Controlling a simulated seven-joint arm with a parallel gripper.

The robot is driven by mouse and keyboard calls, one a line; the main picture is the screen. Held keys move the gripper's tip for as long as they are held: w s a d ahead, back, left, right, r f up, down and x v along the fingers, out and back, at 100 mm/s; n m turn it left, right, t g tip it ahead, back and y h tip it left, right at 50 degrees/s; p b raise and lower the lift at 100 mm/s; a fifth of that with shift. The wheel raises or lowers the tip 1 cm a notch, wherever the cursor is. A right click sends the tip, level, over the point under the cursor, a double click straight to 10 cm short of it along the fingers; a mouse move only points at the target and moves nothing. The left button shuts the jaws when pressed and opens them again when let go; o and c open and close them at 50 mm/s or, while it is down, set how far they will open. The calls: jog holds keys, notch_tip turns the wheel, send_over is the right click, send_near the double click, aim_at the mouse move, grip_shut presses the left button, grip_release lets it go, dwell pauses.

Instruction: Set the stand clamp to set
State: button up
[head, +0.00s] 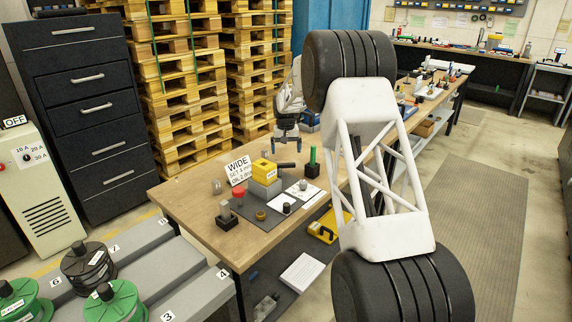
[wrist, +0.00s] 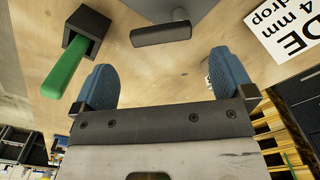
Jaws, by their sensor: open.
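A grey stand (head: 267,187) with a yellow block (head: 263,168) on top stands on the wooden table. A black bar-shaped handle (head: 287,165), which looks like the stand clamp's lever, sticks out beside the yellow block. In the wrist view the handle (wrist: 160,35) lies crosswise, with part of the grey stand (wrist: 160,8) behind it. My gripper (head: 286,147) is above the table, behind the stand. Its blue fingers are open and empty in the wrist view (wrist: 163,65), with the handle just ahead, between and beyond the tips. I see no contact. The clamp's setting cannot be read.
A green handle stands in a black holder (head: 312,169), close to one finger in the wrist view (wrist: 88,28). A white sign reading WIDE (head: 238,170) stands on the other side. A red-topped item (head: 239,192), a brass ring (head: 261,215) and a white card (head: 302,190) lie nearby.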

aim_at(286, 164)
jog(key=shift+f, duration=3.6)
jog(key=shift+c, duration=0.5)
